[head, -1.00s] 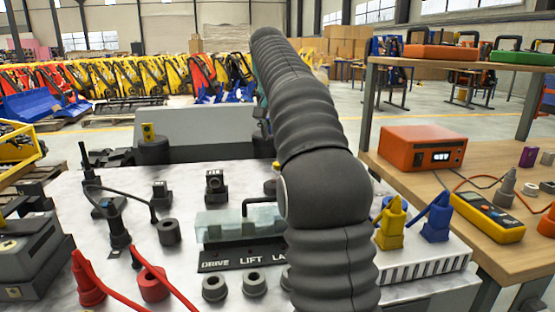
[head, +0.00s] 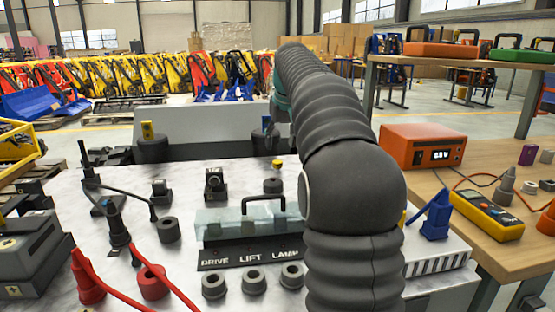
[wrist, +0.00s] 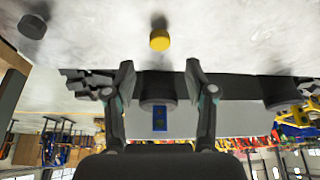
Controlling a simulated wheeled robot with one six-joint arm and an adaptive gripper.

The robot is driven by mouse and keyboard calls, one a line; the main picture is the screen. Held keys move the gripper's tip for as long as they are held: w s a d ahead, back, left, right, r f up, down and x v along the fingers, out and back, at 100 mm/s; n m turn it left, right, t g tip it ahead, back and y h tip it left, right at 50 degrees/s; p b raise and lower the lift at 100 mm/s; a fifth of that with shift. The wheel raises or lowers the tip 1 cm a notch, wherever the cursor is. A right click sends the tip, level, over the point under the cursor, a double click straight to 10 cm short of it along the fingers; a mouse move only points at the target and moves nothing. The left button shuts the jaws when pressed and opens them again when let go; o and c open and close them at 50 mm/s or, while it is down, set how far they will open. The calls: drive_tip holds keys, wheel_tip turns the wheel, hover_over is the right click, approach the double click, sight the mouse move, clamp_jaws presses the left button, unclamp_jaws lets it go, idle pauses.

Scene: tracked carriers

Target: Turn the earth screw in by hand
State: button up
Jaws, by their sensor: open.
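A clear cover with a black handle (head: 264,206) stands behind the DRIVE, LIFT, LAMP strip (head: 215,263). A dark cylinder with a blue label (wrist: 158,88) is by the grey wall. Red connectors (head: 86,278) and black plugs stand left. A wooden bench (head: 450,180) stands right.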

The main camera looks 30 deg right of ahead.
sight(278, 162)
drive_tip(key=x, duration=0.7)
clamp_jaws()
